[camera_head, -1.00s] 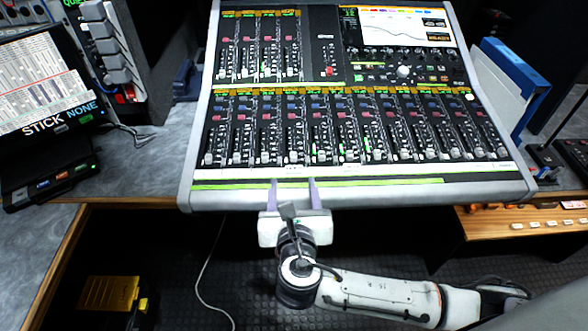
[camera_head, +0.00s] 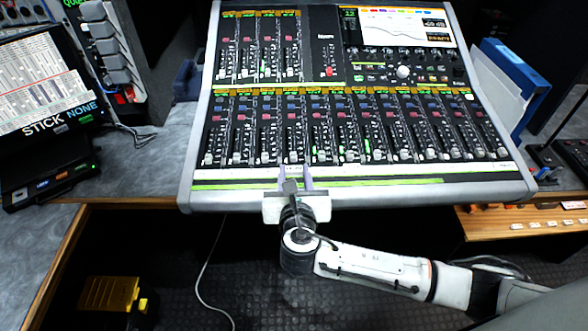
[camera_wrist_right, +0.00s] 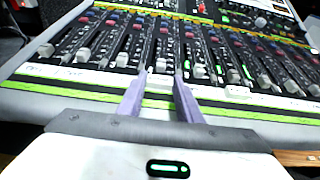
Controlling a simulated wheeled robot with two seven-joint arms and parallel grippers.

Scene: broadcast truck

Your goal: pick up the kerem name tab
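The white label strip (camera_head: 400,173) runs along the front edge of the mixing console, with small name tabs on it. Their writing is too small to read, so I cannot tell for sure which is the kerem tab. My right gripper (camera_head: 294,170) reaches over the console's front edge. Its two pale purple fingers stand apart, tips at the strip. The right wrist view shows the fingertips (camera_wrist_right: 162,78) on either side of a small light patch, possibly a tab; contact is unclear. Other tabs show left (camera_wrist_right: 62,72) and right (camera_wrist_right: 238,91) of the fingers. My left gripper is not in view.
The mixing console (camera_head: 185,150) fills the middle, with raised faders just behind the strip. A blue binder (camera_head: 515,75) stands to its right, and a button panel (camera_head: 530,225) is at lower right. A black device (camera_head: 50,185) sits at left. Open floor lies below the console.

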